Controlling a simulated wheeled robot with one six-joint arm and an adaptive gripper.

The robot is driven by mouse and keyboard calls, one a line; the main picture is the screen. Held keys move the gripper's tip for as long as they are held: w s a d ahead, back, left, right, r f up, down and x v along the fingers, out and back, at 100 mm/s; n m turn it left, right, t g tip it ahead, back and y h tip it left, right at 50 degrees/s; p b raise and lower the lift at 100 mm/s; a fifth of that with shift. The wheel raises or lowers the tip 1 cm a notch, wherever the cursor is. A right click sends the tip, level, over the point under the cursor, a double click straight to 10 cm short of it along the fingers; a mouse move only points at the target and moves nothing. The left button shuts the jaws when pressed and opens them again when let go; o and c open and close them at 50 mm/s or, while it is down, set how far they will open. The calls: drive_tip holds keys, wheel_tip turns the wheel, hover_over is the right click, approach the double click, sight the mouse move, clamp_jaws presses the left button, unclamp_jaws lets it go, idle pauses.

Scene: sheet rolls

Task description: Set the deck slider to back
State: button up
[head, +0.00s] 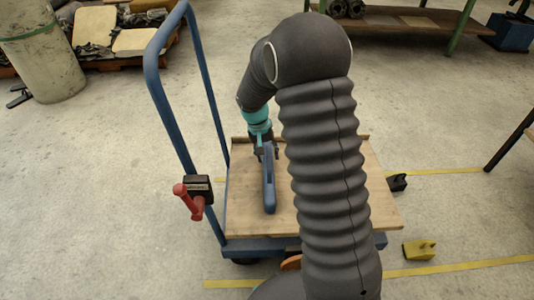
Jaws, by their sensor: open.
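A blue, elongated bar-like housing (269,190), which looks like the deck slider, lies on the wooden deck (247,215) of a blue cart. It runs from far to near. My gripper (266,153) is pointed down at the far end of this housing, with its jaws open. The fingers are small and dark here, and I cannot tell whether they touch the slider's knob. The knob's position along the housing is not clear. My dark ribbed arm hides the right middle of the deck.
The cart's blue push handle (157,85) rises at left, with a red lever (190,202) on a black box. A yellow block (419,250) and a black block (397,182) are on the floor at right. A bin (42,50) stands far left. The floor between is clear.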

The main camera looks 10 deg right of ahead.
clamp_jaws()
drive_tip(key=w+a, duration=0.2)
drive_tip(key=a, duration=1)
drive_tip(key=shift+w+a, duration=0.3)
drive_tip(key=shift+r, duration=0.1)
unclamp_jaws()
drive_tip(key=shift+a, duration=0.25)
drive_tip(key=shift+d, duration=0.1)
drive_tip(key=shift+d, duration=0.1)
